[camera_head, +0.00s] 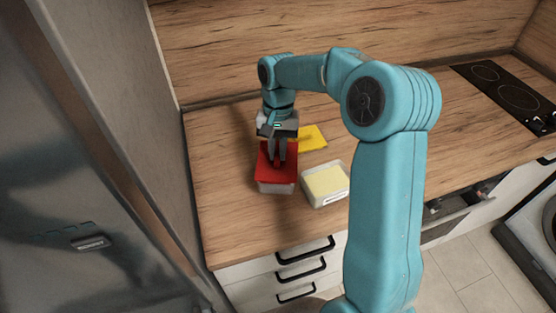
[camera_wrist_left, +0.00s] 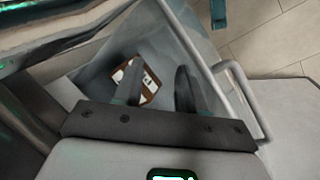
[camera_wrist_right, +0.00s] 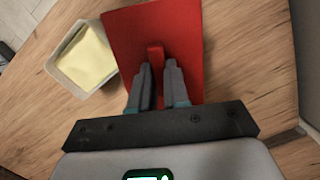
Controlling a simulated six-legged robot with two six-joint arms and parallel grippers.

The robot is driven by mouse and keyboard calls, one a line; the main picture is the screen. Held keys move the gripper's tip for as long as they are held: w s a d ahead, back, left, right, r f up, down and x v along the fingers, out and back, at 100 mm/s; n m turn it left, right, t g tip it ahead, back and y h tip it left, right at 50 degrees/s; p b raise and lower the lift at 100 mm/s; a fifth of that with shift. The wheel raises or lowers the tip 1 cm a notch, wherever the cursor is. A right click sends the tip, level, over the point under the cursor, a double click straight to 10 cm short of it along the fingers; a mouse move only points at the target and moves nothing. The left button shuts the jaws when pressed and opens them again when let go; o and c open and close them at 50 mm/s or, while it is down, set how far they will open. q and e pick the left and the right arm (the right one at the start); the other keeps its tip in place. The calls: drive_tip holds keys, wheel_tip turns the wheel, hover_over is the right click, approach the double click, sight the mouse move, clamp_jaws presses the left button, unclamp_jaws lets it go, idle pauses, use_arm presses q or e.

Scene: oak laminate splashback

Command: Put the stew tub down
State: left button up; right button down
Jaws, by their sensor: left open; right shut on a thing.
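A tub with a red lid (camera_head: 277,164), which I take to be the stew tub, is at the left part of the counter, with its pale side (camera_head: 276,188) showing below the lid. My right gripper (camera_head: 278,160) points down from above, shut on the raised red grip (camera_wrist_right: 155,55) of the lid. The lid also fills the middle of the right wrist view (camera_wrist_right: 185,35). I cannot tell whether the tub touches the counter. My left gripper (camera_wrist_left: 158,75) is open and empty in the left wrist view, away from the counter, and is out of the head view.
An open white tub with pale yellow contents (camera_head: 325,183) stands right of the red-lidded tub. A flat yellow piece (camera_head: 312,138) lies behind. A black hob (camera_head: 505,88) is far right. Bare wooden counter (camera_head: 222,165) is at left. A brown-and-white item (camera_wrist_left: 148,84) lies beyond my left fingers.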

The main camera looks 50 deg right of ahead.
wheel_tip(320, 180, down, 4)
drive_tip(key=shift+f, duration=0.35)
drive_tip(key=shift+a+f, duration=0.1)
drive_tip(key=c, duration=1.1)
unclamp_jaws()
drive_tip(key=shift+f, duration=0.1)
